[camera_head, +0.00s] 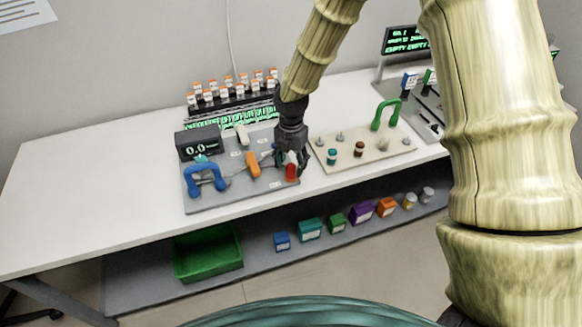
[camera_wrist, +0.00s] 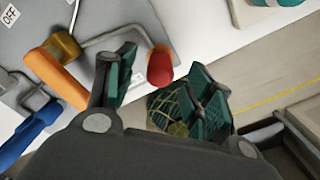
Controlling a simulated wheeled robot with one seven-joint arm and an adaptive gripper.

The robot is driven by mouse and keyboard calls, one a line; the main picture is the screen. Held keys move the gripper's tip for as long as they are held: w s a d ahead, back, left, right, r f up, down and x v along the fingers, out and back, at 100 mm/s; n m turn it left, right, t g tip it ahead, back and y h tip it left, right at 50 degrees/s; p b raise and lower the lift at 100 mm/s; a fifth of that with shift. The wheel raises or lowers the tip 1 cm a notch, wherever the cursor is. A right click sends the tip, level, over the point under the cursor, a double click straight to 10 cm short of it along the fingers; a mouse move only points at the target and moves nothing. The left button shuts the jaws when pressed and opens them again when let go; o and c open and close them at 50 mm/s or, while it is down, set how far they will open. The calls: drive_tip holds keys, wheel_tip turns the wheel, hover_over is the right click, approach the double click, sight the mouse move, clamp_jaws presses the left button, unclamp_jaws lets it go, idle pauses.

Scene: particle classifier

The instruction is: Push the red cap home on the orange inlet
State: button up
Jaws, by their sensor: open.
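The red cap (camera_head: 291,172) is at the right front of the grey panel, just below my gripper (camera_head: 288,162). In the wrist view the red cap (camera_wrist: 160,68) lies between my open fingers (camera_wrist: 162,82), nearer the left one, with a gap to each. An orange handle-like part (camera_head: 253,164) stands on the panel left of my gripper. It also shows in the wrist view (camera_wrist: 56,78), beside a brass fitting (camera_wrist: 65,46).
A blue handle (camera_head: 206,180) and a display box (camera_head: 198,146) are on the grey panel (camera_head: 222,198). A beige board (camera_head: 340,155) with a green handle (camera_head: 384,115) stands to the right. The left of the white table (camera_head: 90,180) is clear.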

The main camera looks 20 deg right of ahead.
sight(291, 165)
wheel_tip(291, 165, up, 9)
idle(0.4)
drive_tip(key=shift+f, duration=0.1)
idle(0.3)
